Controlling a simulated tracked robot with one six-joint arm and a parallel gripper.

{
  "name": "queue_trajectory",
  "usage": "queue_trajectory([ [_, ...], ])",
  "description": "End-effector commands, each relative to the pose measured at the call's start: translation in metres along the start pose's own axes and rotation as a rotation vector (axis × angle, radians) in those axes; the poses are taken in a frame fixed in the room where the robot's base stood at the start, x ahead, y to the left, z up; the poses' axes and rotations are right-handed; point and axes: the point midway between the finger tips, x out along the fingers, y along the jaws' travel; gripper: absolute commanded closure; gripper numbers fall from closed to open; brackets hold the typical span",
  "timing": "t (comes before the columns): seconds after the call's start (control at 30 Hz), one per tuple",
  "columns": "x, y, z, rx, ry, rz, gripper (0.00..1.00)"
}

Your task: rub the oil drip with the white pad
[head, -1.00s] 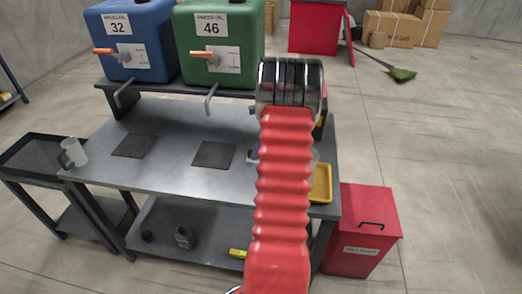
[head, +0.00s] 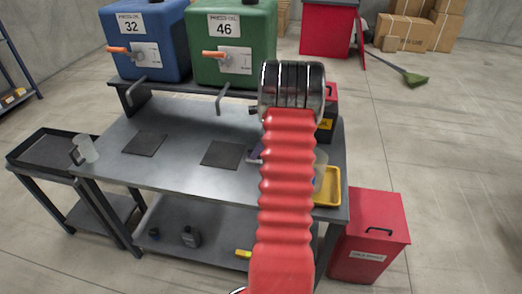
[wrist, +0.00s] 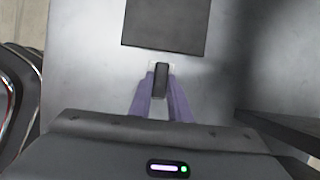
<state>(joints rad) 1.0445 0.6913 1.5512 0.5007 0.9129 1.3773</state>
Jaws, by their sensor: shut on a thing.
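My gripper (wrist: 160,82) has purple fingers closed on the dark grip of the white pad in the wrist view. Slivers of the white pad (wrist: 173,67) show on both sides of that grip, near the edge of a dark square mat (wrist: 165,25). I cannot tell if the pad touches the grey bench top (wrist: 85,70). In the head view my arm hides most of the gripper; a bit of purple finger (head: 255,153) shows right of the same mat (head: 222,154). I cannot make out the oil drip in either view.
A blue drum (head: 150,40) and a green drum (head: 236,42) with taps stand over the bench back. Another dark mat (head: 144,143) and a jug (head: 86,149) are at left. A yellow tray (head: 328,186) and red bin (head: 370,235) are at right.

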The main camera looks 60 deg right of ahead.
Motion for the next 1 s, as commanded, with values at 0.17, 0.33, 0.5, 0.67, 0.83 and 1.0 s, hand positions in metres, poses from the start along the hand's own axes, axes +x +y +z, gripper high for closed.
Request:
queue_trajectory([
  [0.17,0.005,0.000,0.009,0.000,0.000,0.001,1.00],
  [0.33,0.006,0.001,0.009,0.001,0.000,0.002,1.00],
  [0.5,0.006,0.001,0.009,0.001,0.000,0.003,1.00],
  [0.67,-0.001,0.001,0.012,0.000,0.000,0.002,1.00],
  [0.83,-0.013,0.000,0.017,0.000,-0.001,0.000,1.00],
  [1.0,-0.024,0.001,0.021,0.000,0.000,0.001,1.00],
])
